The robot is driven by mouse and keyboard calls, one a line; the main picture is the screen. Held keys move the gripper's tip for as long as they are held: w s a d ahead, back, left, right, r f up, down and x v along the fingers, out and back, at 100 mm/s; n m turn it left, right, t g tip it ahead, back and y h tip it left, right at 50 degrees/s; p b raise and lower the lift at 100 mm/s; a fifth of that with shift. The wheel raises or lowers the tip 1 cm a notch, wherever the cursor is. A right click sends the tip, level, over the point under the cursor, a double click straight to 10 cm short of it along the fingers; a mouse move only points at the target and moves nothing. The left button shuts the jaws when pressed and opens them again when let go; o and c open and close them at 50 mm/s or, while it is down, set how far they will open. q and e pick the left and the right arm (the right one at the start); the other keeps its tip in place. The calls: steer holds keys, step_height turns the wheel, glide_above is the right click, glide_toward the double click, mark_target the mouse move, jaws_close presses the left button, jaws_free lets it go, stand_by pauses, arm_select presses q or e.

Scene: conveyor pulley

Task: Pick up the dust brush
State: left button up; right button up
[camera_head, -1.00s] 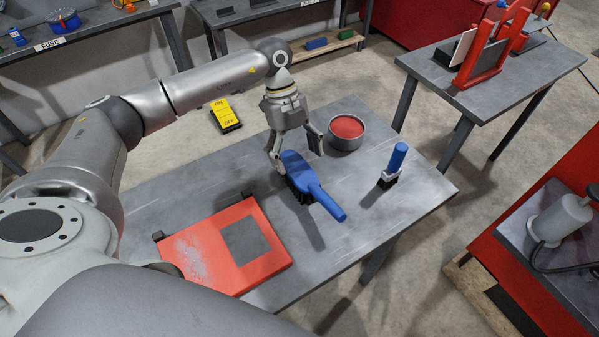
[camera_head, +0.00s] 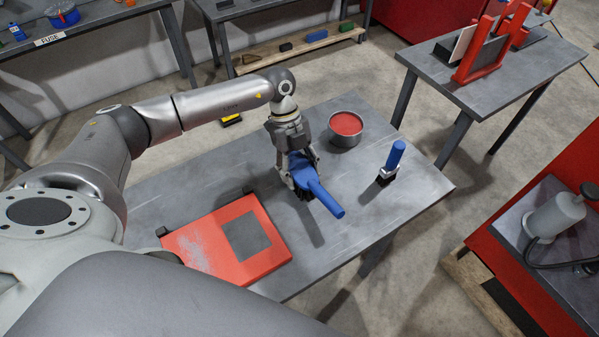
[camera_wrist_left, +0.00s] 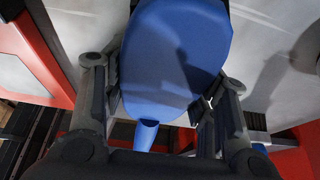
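A blue dust brush (camera_head: 324,197) with dark bristles lies on the grey table. Its handle points to the front right in the head view. My left gripper (camera_head: 302,173) is down over the brush head, one finger on each side. In the left wrist view the wide blue head (camera_wrist_left: 172,55) lies between the fingers (camera_wrist_left: 160,105). The pads are very close to its edges; I cannot tell whether they press on it. The bristles are mostly hidden. A smaller blue-handled brush (camera_head: 396,155) stands upright to the right. My right gripper is not in view.
A round metal tin with red contents (camera_head: 346,123) stands just behind the gripper. A flat red case (camera_head: 200,247) lies at the table's front left. The table (camera_head: 420,185) is clear at its right corner. Another table with a red stand (camera_head: 482,60) is behind right.

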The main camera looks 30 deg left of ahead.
arm_select(q)
steer(key=c, duration=0.4)
steer(key=shift+c, duration=0.3)
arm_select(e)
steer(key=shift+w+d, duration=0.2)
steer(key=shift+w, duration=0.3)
arm_select(q)
steer(key=shift+r, duration=0.15)
steer(key=shift+r, duration=0.2)
step_height(320, 180, up, 2)
steer(key=shift+w+r+b, duration=0.1)
steer(key=shift+r+b, duration=0.05)
steer(key=shift+b, duration=0.7)
steer(key=w+d+r+b, duration=0.4)
steer(key=w+d+r, duration=0.4)
steer(key=w+r, duration=0.2)
steer(key=shift+w, duration=0.7)
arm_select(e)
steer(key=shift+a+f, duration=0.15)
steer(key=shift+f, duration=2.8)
